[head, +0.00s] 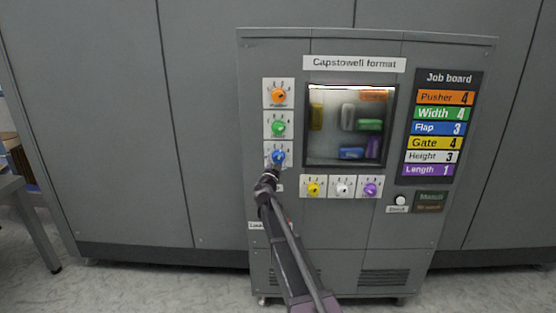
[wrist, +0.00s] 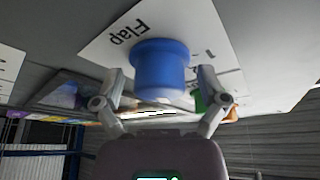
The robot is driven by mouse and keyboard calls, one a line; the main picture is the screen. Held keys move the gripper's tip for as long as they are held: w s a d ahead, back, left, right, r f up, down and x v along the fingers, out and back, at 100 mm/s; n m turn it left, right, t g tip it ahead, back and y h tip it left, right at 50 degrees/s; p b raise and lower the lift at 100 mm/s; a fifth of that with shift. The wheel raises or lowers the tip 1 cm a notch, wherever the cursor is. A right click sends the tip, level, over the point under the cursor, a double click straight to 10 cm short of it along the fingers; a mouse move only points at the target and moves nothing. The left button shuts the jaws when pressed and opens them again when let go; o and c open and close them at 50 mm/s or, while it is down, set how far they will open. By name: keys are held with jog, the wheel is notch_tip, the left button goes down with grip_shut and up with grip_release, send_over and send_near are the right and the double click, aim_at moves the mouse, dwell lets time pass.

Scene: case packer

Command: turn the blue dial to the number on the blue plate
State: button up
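The blue dial (head: 278,156) is the lowest of three dials stacked left of the window in the head view. In the wrist view the blue dial (wrist: 161,68) stands out from a white plate (wrist: 108,40) lettered "Flap". The blue plate (head: 438,128) on the job board reads "Flap 3". My gripper (head: 273,169) is right in front of the blue dial. In the wrist view its two fingers (wrist: 160,78) are apart, one on each side of the dial, with gaps showing. Which number the dial points to is too small to tell.
An orange dial (head: 278,95) and a green dial (head: 278,127) sit above. Yellow (head: 314,189), white (head: 342,189) and purple (head: 371,189) dials sit below the window (head: 348,130). A white button (head: 400,200) is at lower right. Open floor lies left of the cabinet.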

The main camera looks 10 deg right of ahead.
jog(key=shift+s+n, duration=0.1)
jog(key=shift+n, duration=0.3)
jog(key=n+t+y+b, duration=0.1)
jog(key=n, duration=0.2)
jog(key=shift+f+y, duration=0.1)
jog(key=shift+y, duration=0.2)
jog(key=n+t+y, duration=0.1)
jog(key=n, duration=0.3)
jog(key=n+y, duration=0.2)
jog(key=n, duration=0.1)
jog(key=shift+n+t+y+b, duration=0.3)
jog(key=shift+n+t+b, duration=0.05)
jog(key=shift+n+t, duration=0.05)
jog(key=s+a+f+n+g+y+p, duration=0.1)
jog(key=s+a+f+g+y+p, duration=0.1)
jog(key=s, duration=0.7)
jog(key=s+a+f+n+g+y+p, duration=0.1)
jog(key=s+a+f+g+y+p, duration=0.1)
jog(key=s+f+g+p, duration=0.2)
jog(key=s+a+f+n+g+y+p, duration=0.1)
jog(key=s+f+g+p, duration=0.3)
jog(key=s, duration=1)
jog(key=shift+s+a+f+g+y, duration=0.2)
jog(key=shift+a+f+g+y, duration=0.3)
jog(key=shift+g, duration=1.3)
jog(key=shift+d+r, duration=0.1)
jog(key=shift+r, duration=0.05)
